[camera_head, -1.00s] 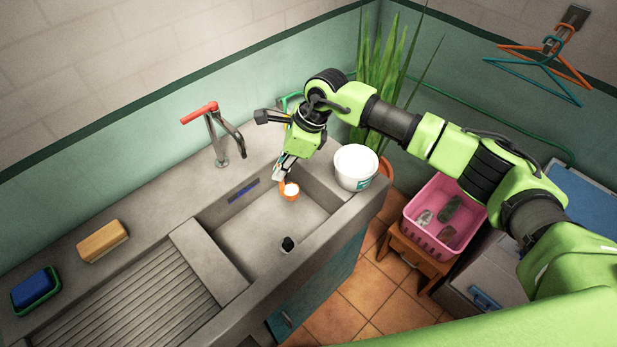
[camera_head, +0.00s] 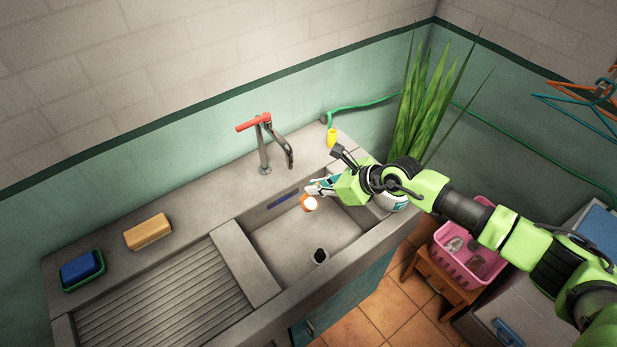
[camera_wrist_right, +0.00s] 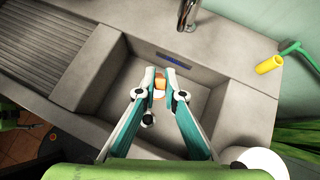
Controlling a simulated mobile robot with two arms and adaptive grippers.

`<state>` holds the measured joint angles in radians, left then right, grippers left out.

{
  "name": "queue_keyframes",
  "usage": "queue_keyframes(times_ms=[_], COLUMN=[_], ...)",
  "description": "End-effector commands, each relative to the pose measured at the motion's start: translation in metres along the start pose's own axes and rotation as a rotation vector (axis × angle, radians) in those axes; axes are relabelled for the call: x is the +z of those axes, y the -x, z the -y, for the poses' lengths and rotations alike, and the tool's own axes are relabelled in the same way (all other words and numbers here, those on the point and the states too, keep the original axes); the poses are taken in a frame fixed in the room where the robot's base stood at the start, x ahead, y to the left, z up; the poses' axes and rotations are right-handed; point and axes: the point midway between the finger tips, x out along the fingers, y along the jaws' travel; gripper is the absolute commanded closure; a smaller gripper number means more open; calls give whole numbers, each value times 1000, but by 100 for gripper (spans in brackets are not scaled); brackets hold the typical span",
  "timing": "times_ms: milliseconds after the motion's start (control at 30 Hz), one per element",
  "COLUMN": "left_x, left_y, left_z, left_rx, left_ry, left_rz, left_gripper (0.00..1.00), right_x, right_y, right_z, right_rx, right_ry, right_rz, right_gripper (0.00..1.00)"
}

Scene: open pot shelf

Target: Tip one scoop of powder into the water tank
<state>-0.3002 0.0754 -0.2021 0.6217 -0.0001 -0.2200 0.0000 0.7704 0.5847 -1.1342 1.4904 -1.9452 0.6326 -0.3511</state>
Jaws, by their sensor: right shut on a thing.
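A small orange scoop (camera_head: 309,205) with white powder in it is over the back part of the tank basin (camera_head: 285,243) of the grey concrete sink. My right gripper (camera_head: 318,188) is shut on the scoop and comes in from the right. In the right wrist view the scoop (camera_wrist_right: 159,82) shows between the two fingertips (camera_wrist_right: 160,72). The white tub (camera_head: 392,203) stands at the sink's right end, mostly hidden behind my right arm. I cannot make out a water surface in the basin.
A red-handled tap (camera_head: 264,150) stands behind the basin. A dark round piece (camera_head: 320,256) is near the basin's front. A yellow hose end (camera_head: 331,138) lies at the back.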

Motion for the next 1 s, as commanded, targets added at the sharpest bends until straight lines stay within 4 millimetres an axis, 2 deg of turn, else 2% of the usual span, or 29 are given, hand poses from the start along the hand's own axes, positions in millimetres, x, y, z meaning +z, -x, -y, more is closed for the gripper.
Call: queue_keyframes(times_ms=[67, 133, 300, 833, 900, 1000], left_x=[1, 0, 0, 1, 3, 4], left_y=[-3, 2, 10, 7, -10, -22], left_z=[1, 2, 3, 5, 5, 5], left_rx=[-1, -2, -3, -6, -6, -6], left_ry=[0, -1, -1, 1, 1, 1], left_rz=[0, 1, 1, 3, 3, 3], left_gripper=[59, 59, 59, 59, 59, 59], right_x=[-15, -12, -22, -47, -56, -63], right_y=[2, 5, 7, 11, 6, 9], right_z=[-1, -2, 0, 0, -1, 0], right_rx=[1, 5, -1, -3, 1, -3], right_ry=[-6, -5, -11, -16, -13, -10], right_rz=[64, 107, 180, 399, 445, 511], right_gripper=[100, 100, 100, 100, 100, 100])
